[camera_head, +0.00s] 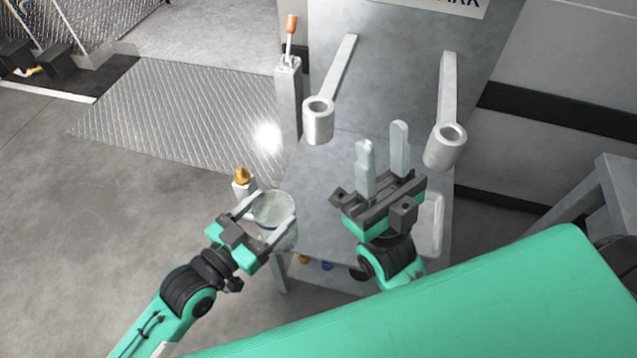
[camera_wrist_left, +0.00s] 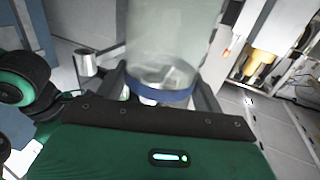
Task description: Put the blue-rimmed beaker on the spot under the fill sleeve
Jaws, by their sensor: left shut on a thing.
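My left gripper (camera_head: 267,222) is shut on a clear beaker (camera_head: 273,207), one finger on each side, near the left edge of the grey metal table. In the left wrist view the beaker (camera_wrist_left: 165,50) stands between the fingers, with a blue band (camera_wrist_left: 160,93) round it. Two grey sleeves on arms reach over the table: a left one (camera_head: 318,122) and a right one (camera_head: 444,147). I cannot tell which is the fill sleeve. My right gripper (camera_head: 382,145) is open and empty, its fingers apart between the sleeves. The spot under each sleeve is not clearly visible.
A post with an orange-handled lever (camera_head: 290,40) stands left of the left sleeve. A white bottle with a brownish-yellow tip (camera_head: 241,182) is just beyond the left gripper. A pale tray-like piece (camera_head: 433,228) lies right of my right gripper. The table (camera_head: 330,180) between the beaker and right gripper is bare.

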